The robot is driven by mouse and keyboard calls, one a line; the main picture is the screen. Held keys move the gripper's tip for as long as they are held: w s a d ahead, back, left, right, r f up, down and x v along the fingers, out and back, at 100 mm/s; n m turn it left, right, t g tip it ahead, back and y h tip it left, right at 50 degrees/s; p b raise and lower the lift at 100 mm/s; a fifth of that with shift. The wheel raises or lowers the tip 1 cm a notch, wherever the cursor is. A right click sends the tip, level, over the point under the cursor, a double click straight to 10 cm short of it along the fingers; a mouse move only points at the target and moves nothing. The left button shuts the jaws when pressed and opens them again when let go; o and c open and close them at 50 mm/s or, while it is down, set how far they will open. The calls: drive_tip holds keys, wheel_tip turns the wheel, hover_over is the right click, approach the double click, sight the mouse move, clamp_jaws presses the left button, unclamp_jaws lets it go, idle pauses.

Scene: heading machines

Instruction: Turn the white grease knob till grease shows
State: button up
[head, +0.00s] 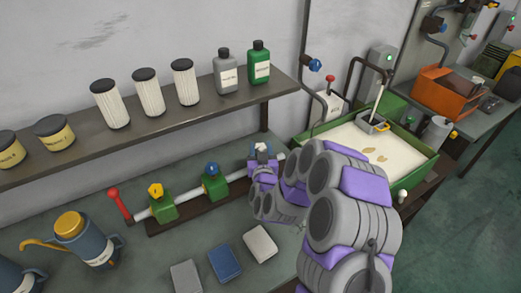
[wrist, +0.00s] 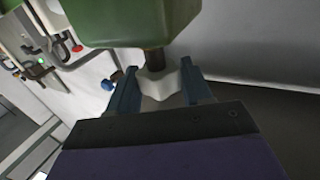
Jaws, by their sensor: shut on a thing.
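The white grease knob (wrist: 158,84) sits between the two blue fingers of my gripper (wrist: 161,90) in the wrist view, and the fingers are shut on it. A dark stem joins the knob to a green block (wrist: 130,20), which fills the top of that view. In the head view the white knob (head: 263,147) shows just past the end of my gripper (head: 262,158), at the right end of the valve row. My wrist hides most of the block under it. I see no grease at the knob in either view.
A yellow-knobbed valve (head: 163,205) and a blue-knobbed valve (head: 215,183) stand left along the same pipe, with a red lever (head: 119,203) at its end. A shelf (head: 200,110) with filters and bottles hangs above. A green tray (head: 415,170) of pale fluid stands right.

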drive_tip(key=n+y, duration=0.2)
drive_tip(key=y, duration=0.1)
drive_tip(key=shift+d+n+g+y+b, duration=0.2)
drive_tip(key=shift+n+g+y+b, duration=0.1)
drive_tip(key=shift+g+b, duration=0.1)
drive_tip(key=n+g+y, duration=0.1)
drive_tip(key=y, duration=0.1)
drive_tip(key=n+g+y+p, duration=0.1)
drive_tip(key=shift+w+d+n+y, duration=0.1)
drive_tip(key=shift+n+y, duration=0.2)
drive_tip(key=shift+y, duration=0.1)
drive_tip(key=n+g+y+p, duration=0.4)
drive_tip(key=shift+w+r+y+p, duration=0.1)
drive_tip(key=shift+r+y+p, duration=0.1)
drive_tip(key=shift+y+p, duration=0.15)
drive_tip(key=shift+f+n+g+y+p, duration=0.1)
drive_tip(key=shift+n+g+y+p, duration=0.6)
drive_tip(key=shift+g, duration=0.5)
drive_tip(key=shift+n+g+y+p, duration=0.5)
drive_tip(key=shift+n+g, duration=0.4)
drive_tip(key=shift+g, duration=0.3)
drive_tip(key=shift+w+n+g, duration=0.1)
drive_tip(key=shift+n+g, duration=0.2)
drive_tip(key=shift+g, duration=0.2)
drive_tip(key=o, duration=0.9)
drive_tip(key=v, duration=1.7)
drive_tip(key=shift+d+f+p, duration=0.2)
drive_tip(key=shift+p, duration=0.2)
